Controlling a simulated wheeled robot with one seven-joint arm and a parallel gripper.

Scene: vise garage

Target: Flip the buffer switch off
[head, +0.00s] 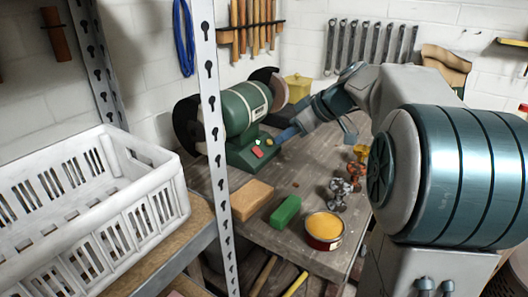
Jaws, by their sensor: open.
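My gripper (284,136) is just to the right of the base, with a blue part pointing left toward the switch. It is open, and nothing shows in it. The fingertips are small here, and I cannot tell whether they touch the base.
On the workbench (235,226) are a tan block (251,194), a green block (285,211), an open tin (323,230) and several small metal parts. A shelf post (211,110) and white crate (95,210) stand at left. Wrenches hang behind.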

